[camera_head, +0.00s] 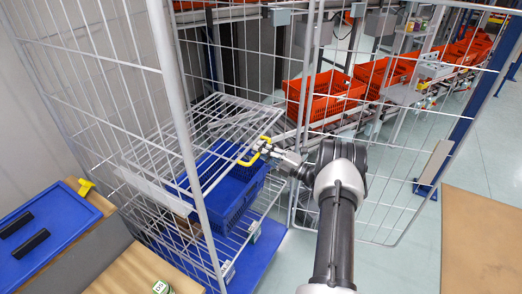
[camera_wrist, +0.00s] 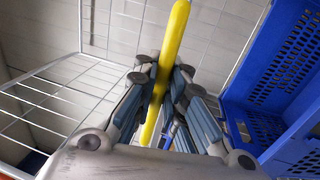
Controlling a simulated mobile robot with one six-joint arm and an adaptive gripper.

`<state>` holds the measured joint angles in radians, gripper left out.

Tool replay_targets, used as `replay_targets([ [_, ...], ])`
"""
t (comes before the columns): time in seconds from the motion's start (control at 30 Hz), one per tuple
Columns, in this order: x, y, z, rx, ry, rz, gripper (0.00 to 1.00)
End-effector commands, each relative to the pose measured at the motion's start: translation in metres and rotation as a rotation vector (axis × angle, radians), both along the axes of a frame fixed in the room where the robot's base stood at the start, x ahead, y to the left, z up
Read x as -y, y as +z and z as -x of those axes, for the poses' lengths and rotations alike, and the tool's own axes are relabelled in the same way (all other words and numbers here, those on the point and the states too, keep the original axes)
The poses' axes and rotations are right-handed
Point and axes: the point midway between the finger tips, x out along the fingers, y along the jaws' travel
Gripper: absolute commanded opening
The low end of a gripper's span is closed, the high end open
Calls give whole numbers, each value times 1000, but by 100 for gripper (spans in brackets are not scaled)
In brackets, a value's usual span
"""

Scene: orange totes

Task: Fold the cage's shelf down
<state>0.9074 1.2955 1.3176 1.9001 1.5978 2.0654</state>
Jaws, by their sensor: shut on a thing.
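The wire cage (camera_head: 170,95) stands left of centre in the head view, its front side open. Its wire shelf (camera_head: 215,122) spans the cage about halfway up, over a blue crate (camera_head: 230,205). I cannot tell whether the shelf is fully level. A yellow handle (camera_head: 243,161) sits at the shelf's right front edge. My gripper (camera_head: 266,148) reaches in from the right and is shut on this handle. In the wrist view, the yellow handle (camera_wrist: 178,22) runs between the fingers of my gripper (camera_wrist: 160,85). The fingers hide part of it.
The cage's mesh door (camera_head: 400,190) stands open to the right, near my arm. Orange totes (camera_head: 325,98) line a conveyor behind. A blue tray (camera_head: 45,235) lies on a bench at left. The blue crate (camera_wrist: 285,75) is close on the right in the wrist view.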

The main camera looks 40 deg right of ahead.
Motion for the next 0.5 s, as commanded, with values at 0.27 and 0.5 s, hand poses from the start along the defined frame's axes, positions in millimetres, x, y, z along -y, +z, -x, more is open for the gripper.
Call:
replay_targets([
  [0.27, 3, 3, 1, 8, -4, 3, 20],
  [0.5, 2, 2, 0, 5, -3, 3, 20],
])
